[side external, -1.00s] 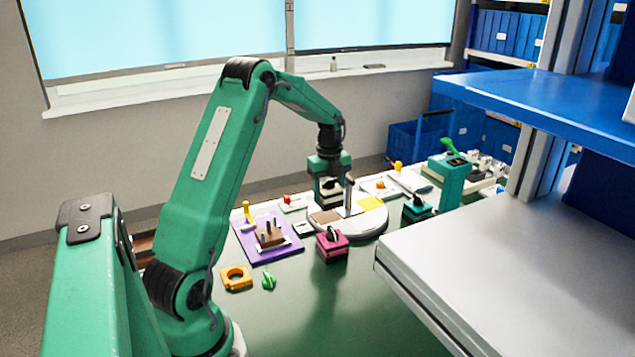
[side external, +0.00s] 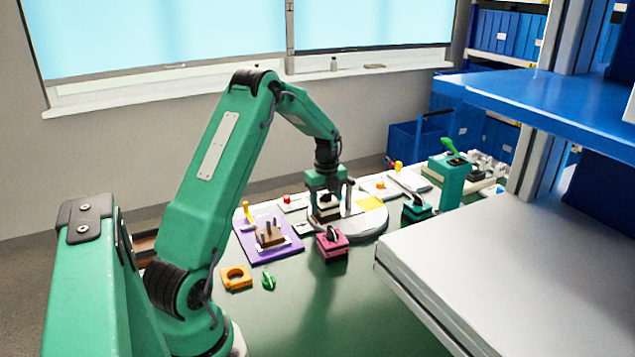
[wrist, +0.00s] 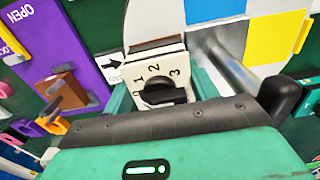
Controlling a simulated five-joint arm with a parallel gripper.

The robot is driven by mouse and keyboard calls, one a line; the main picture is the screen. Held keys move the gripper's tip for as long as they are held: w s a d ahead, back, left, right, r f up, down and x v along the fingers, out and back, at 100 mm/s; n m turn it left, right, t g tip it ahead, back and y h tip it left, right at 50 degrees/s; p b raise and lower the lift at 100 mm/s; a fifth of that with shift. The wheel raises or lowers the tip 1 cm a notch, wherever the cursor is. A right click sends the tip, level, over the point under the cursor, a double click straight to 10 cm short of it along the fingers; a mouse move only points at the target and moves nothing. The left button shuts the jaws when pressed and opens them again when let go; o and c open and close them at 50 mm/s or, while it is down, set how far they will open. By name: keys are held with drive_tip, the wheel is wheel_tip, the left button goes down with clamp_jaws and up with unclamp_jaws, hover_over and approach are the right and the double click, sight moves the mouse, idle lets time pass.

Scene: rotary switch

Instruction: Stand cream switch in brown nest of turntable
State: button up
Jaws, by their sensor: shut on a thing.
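The cream switch (wrist: 158,77) has a black knob and the numbers 1, 2, 3 on its face in the wrist view. My gripper (wrist: 165,92) is shut on it, with a green jaw on either side. In the side view my gripper (side external: 326,203) is low over the left part of the round white turntable (side external: 352,234). The brown nest (wrist: 155,46) shows only as a strip just beyond the switch's top edge. Most of it is hidden by the switch and jaws. I cannot tell whether the switch touches the nest floor.
A grey post (side external: 349,196) stands on the turntable right of my gripper. Yellow (side external: 370,203) and blue (wrist: 208,10) patches are on the turntable too. A magenta block (side external: 332,244) with a black knob is close in front. A purple board (side external: 267,240) lies left.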

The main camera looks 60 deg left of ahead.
drive_tip(key=shift+f, duration=0.1)
drive_tip(key=o, duration=1.1)
wheel_tip(320, 180, up, 12)
drive_tip(key=shift+r, duration=0.15)
idle(0.6)
